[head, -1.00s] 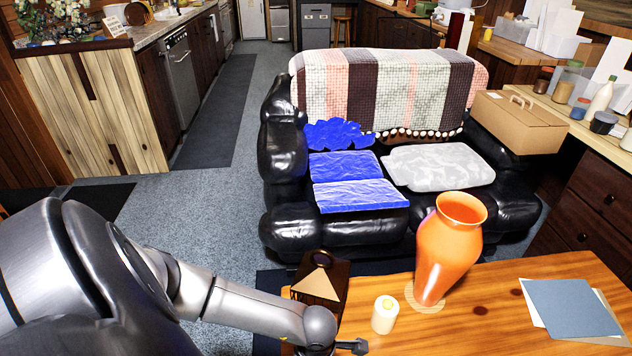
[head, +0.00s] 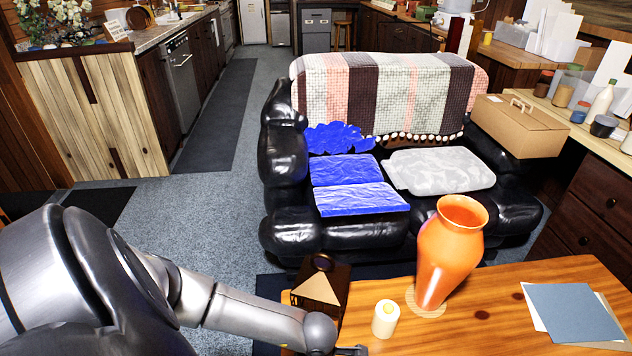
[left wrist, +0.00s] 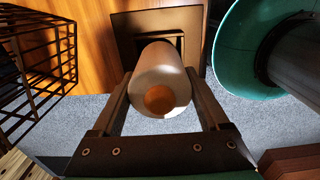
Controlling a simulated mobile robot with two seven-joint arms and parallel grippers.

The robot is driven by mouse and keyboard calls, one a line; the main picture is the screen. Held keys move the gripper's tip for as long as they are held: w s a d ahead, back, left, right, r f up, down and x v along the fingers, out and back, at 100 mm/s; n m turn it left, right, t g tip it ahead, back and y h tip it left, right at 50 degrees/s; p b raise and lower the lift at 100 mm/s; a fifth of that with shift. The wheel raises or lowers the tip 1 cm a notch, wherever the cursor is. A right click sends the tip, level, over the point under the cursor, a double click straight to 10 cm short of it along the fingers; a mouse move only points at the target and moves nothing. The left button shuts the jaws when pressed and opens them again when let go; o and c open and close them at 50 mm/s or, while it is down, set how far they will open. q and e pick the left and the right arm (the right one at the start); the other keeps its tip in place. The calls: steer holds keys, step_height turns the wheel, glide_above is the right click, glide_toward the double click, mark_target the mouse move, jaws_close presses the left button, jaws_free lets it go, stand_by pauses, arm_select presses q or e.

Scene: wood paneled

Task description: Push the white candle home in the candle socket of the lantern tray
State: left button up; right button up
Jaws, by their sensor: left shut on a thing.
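My left gripper (left wrist: 164,112) is shut on a pale cylinder with an orange spot on its near end, which looks like the white candle (left wrist: 172,68). Beyond it is a brown square tray (left wrist: 127,28) with a dark square opening, which looks like the lantern tray's socket. The candle's far end overlaps this opening; I cannot tell how deep it sits. In the head view my left gripper (head: 350,351) is cut by the bottom edge, and the held candle is hidden. My right gripper is not in view.
Another cream candle (head: 386,319) stands on the wooden table (head: 470,325) beside an orange vase (head: 450,250). A brown lantern-like box (head: 322,283) stands behind my left arm. The left wrist view shows a black wire basket (left wrist: 40,60) and a teal round rim (left wrist: 228,75).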

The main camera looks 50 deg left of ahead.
arm_select(q)
steer(key=shift+f+b, duration=1.05)
steer(key=shift+f, duration=0.35)
steer(key=o, duration=1.5)
step_height(320, 180, up, 15)
steer(key=p, duration=0.6)
steer(key=shift+r, duration=0.15)
